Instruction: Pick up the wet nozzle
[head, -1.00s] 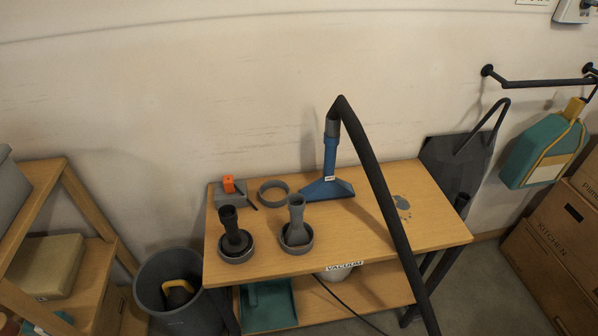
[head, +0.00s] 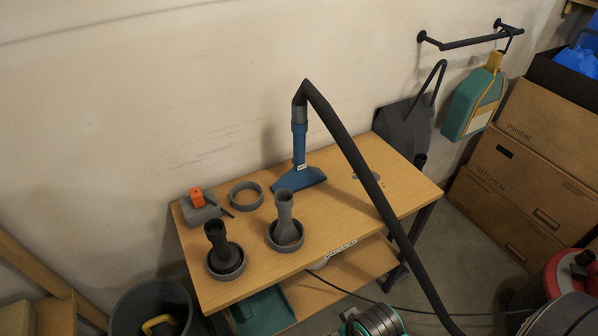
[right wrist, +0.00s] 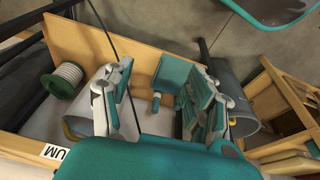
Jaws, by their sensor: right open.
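The blue wide-footed nozzle (head: 299,176) stands on the wooden table (head: 340,215) near its back edge, joined to a black hose (head: 345,145). A small label on it is too small to read. A grey nozzle (head: 285,210) and a dark nozzle (head: 217,240) stand upright in round holders near the front edge. An empty grey ring (head: 246,195) lies behind them. I cannot tell which nozzle is the wet one. My right gripper (right wrist: 160,102) is open and empty in the right wrist view, by the lower shelf. My left gripper is not in view.
An orange-topped grey block (head: 200,207) sits at the table's back left. The hose arches over the table's right side. Below, a teal dustpan (head: 262,312) lies on the shelf, beside a bin (head: 150,308). Boxes (head: 520,175) stand right. The table's middle right is mostly clear.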

